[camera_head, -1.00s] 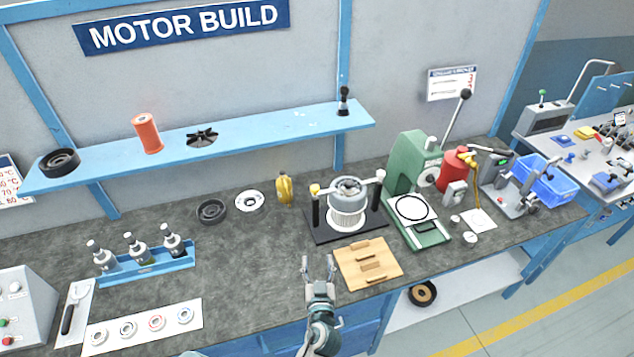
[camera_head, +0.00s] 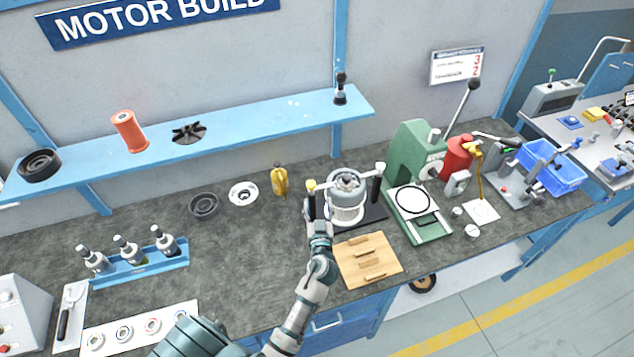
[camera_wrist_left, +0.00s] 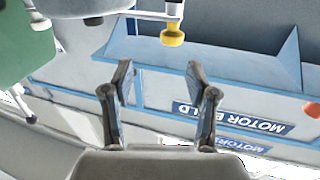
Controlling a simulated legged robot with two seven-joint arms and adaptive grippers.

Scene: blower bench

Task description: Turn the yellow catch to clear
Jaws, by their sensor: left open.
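The yellow catch (camera_head: 311,186) is a small yellow knob on top of the left black post of the motor fixture. It also shows at the top of the left wrist view (camera_wrist_left: 172,36), at the end of a pale arm and beyond my fingertips. The fixture's grey motor housing (camera_head: 347,184) stands between two posts, with a white catch (camera_head: 379,168) on the right post. My left gripper (camera_head: 316,205) is just in front of the left post, partly covering it. The left wrist view shows its fingers (camera_wrist_left: 158,75) open and empty, apart from the knob. My right gripper is not in view.
A wooden block board (camera_head: 368,262) lies in front of the fixture. A green press (camera_head: 415,160) stands close on its right. The blue shelf (camera_head: 255,132) runs above at the back.

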